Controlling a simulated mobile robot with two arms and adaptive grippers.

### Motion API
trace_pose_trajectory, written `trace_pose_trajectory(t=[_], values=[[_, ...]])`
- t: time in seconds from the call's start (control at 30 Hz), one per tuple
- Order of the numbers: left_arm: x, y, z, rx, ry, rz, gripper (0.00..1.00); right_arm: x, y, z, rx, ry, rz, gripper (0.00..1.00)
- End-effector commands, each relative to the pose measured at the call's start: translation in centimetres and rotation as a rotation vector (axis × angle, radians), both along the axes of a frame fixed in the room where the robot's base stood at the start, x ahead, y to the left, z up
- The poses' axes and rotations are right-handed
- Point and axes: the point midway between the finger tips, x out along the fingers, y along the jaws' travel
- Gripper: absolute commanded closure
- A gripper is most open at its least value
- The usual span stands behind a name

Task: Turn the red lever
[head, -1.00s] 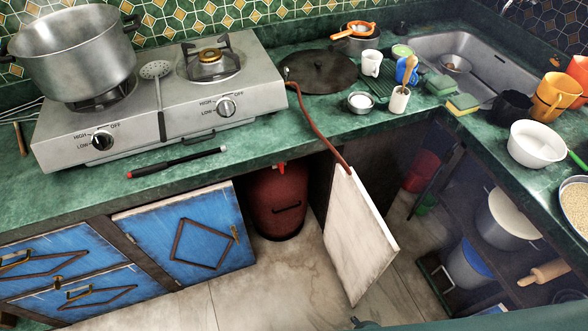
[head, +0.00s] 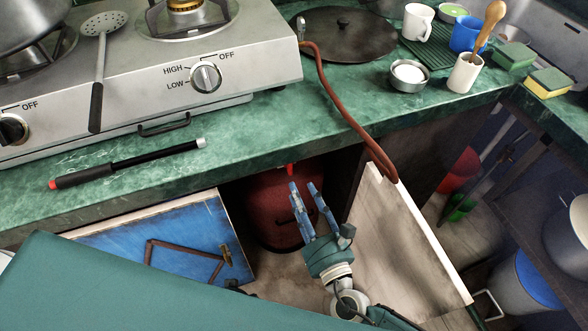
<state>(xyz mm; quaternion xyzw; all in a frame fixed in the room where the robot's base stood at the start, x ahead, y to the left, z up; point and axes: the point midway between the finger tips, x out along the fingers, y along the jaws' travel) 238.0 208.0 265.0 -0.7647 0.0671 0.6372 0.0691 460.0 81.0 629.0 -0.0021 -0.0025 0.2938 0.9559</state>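The red lever (head: 291,168) shows as a small bright red piece on top of the dark red gas cylinder (head: 268,215), just under the counter edge. The cylinder stands in the open cabinet below the hotplate. My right gripper (head: 305,188) reaches up in front of the cylinder. Its two blue-grey fingers are apart with nothing visible between them, and their tips are just below and around the lever in the picture. I cannot tell whether they touch it. A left gripper is not visible; a large teal part of my own body covers the lower left.
A white cabinet door (head: 400,235) stands open right of my gripper, and a blue door (head: 165,240) is at left. The green counter (head: 240,135) overhangs the cylinder. A red-brown hose (head: 335,100) runs from the hotplate (head: 130,75) down over the white door.

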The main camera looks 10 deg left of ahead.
Motion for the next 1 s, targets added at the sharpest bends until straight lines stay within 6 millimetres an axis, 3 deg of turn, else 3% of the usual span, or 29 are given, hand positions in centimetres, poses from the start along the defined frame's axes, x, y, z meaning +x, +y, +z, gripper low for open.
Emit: trace_pose_trajectory(t=[0.2,0.4,0.8,1.0], values=[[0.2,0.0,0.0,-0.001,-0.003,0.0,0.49,3.8,2.4,0.0,0.001,-0.001,-0.002,0.63],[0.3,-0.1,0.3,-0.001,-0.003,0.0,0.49,5.9,3.9,-0.1,0.002,0.003,-0.003,0.63],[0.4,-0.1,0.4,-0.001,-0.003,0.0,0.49,6.6,4.3,-0.1,0.002,0.004,-0.002,0.63],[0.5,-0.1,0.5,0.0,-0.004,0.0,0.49,6.6,4.3,-0.1,0.002,0.004,-0.002,1.0]])
